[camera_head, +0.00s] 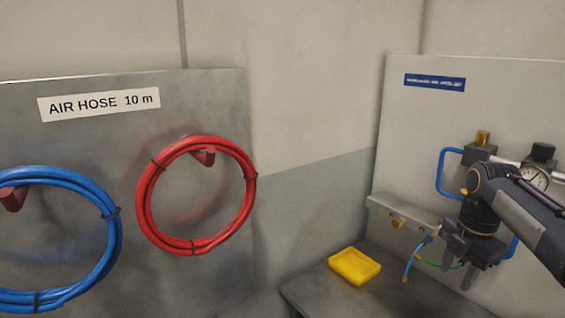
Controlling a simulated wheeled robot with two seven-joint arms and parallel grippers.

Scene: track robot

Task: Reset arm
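My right arm comes in from the right edge, and its dark gripper (458,274) points down in front of the pale panel (400,150). Its two fingers look apart, with nothing seen between them. Whether either hose touches the gripper, I cannot tell. The arm hides part of the panel's fittings. My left gripper is out of view.
A red hose coil (147,205) and a blue hose coil (115,240) hang on the grey board at left. A yellow tray (355,266) sits on a dark bench (320,296). A gauge (536,178) and a brass-topped fitting (482,139) are near my arm.

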